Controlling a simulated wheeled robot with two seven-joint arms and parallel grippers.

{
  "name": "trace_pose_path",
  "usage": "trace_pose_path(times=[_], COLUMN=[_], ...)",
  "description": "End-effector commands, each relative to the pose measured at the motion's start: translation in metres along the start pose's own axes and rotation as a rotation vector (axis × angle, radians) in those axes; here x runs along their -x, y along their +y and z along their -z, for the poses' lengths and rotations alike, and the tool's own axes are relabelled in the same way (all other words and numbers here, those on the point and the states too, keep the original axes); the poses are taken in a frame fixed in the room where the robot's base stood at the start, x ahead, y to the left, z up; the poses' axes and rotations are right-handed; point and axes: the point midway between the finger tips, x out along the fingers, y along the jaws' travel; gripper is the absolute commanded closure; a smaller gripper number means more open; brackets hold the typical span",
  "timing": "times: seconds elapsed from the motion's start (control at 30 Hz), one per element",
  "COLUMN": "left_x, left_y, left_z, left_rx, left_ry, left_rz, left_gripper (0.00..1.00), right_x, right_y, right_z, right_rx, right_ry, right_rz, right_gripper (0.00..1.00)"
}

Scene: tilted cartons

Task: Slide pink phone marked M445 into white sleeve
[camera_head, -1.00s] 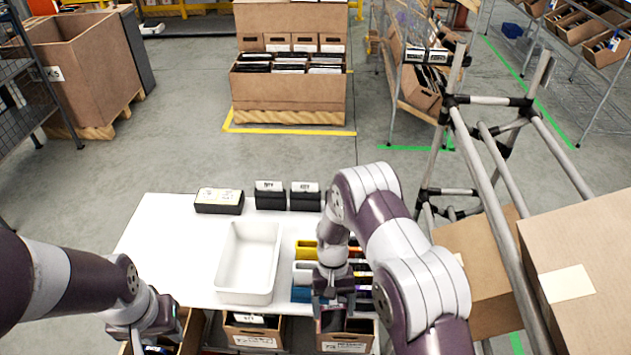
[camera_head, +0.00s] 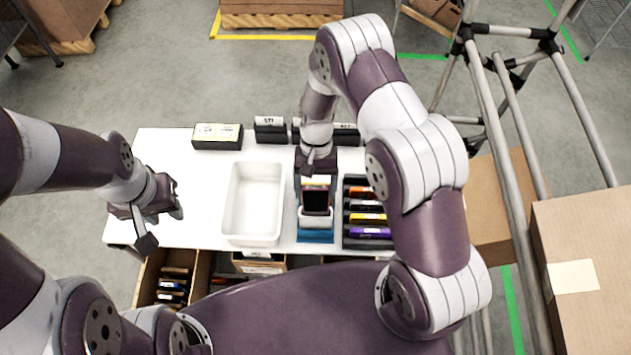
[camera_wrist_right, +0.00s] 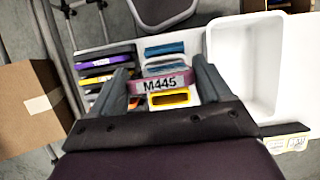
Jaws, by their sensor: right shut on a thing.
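The pink phone marked M445 (camera_head: 316,201) is upright in the head view, its dark screen facing me. My right gripper (camera_head: 316,172) is shut on its top end. In the right wrist view the M445 label (camera_wrist_right: 162,85) shows between the fingers. The white sleeve (camera_head: 316,219) is right at the phone's lower end; I cannot tell whether the phone's tip is inside or just above it. A blue sleeve (camera_head: 315,237) is in front, and a yellow sleeve (camera_wrist_right: 169,98) shows in the wrist view. My left gripper (camera_head: 176,198) is over the table's left side, holding nothing visible; its jaw opening is unclear.
An empty white tray (camera_head: 232,208) stands left of the sleeves. A dark rack (camera_head: 368,243) with several coloured phones stands to their right. Black boxes (camera_head: 217,136) line the table's back edge. Open cartons (camera_head: 152,283) with phones sit below the front edge. A metal frame and cartons (camera_head: 590,250) are at right.

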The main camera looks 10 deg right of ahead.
Motion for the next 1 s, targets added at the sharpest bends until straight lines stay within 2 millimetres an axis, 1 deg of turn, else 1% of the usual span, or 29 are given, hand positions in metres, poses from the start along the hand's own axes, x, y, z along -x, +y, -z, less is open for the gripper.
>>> trace_pose_path(times=[0.03, 0.1, 1.0], left_x=[-0.007, -0.012, -0.076], left_y=[0.000, 0.000, 0.000], left_z=[-0.001, -0.002, -0.009], left_rx=[0.000, 0.000, 0.000], left_ry=[0.000, 0.000, 0.000], left_rz=[0.000, 0.000, 0.000], left_gripper=[0.63, 0.63, 0.63], right_x=[-0.007, -0.014, -0.093], right_y=[0.000, 0.000, 0.000], right_z=[0.003, 0.006, 0.039], right_rx=[0.000, 0.000, 0.000], right_ry=[0.000, 0.000, 0.000], right_rz=[0.000, 0.000, 0.000], right_gripper=[0.53, 0.53, 0.54])
